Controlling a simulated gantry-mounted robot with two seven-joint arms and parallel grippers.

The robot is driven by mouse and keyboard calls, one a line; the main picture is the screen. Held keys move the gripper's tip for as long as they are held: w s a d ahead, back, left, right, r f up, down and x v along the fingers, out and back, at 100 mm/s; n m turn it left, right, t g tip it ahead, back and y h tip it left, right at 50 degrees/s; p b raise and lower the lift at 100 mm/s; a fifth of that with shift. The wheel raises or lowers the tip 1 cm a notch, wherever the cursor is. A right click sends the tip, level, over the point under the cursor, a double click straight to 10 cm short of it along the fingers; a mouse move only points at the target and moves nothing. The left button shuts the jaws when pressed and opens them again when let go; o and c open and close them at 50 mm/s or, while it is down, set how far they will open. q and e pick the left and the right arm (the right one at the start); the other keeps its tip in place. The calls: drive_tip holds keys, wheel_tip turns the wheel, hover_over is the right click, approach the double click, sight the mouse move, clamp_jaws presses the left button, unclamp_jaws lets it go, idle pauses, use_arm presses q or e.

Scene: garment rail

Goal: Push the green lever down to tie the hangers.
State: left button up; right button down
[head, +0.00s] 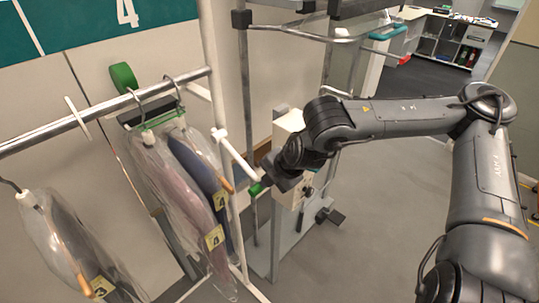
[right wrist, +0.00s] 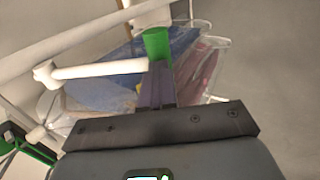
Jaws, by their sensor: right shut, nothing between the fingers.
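The green lever (head: 255,190) shows beside the tip of my right gripper (head: 264,184), in front of the pale machine box. In the right wrist view the green lever (right wrist: 156,43) lies right at the ends of the closed fingers (right wrist: 155,85). The fingers are shut with nothing between them; whether they touch the lever I cannot tell. Two hanger hooks (head: 173,88) hang close together on the rail, above garments in clear plastic (head: 175,175) with yellow "4" tags. My left gripper is not in view.
The metal rail (head: 60,130) runs across the left, with another bagged garment (head: 62,245) hanging nearer. A white bar (head: 238,157) reaches from the rail side toward the lever. A green roll (head: 123,77) sits behind the hooks.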

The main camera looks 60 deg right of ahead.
drive_tip(key=shift+s+d+f, duration=0.2)
drive_tip(key=shift+f, duration=0.45)
drive_tip(key=p+v, duration=0.2)
drive_tip(key=v, duration=1.3)
drive_tip(key=shift+w+a, duration=0.15)
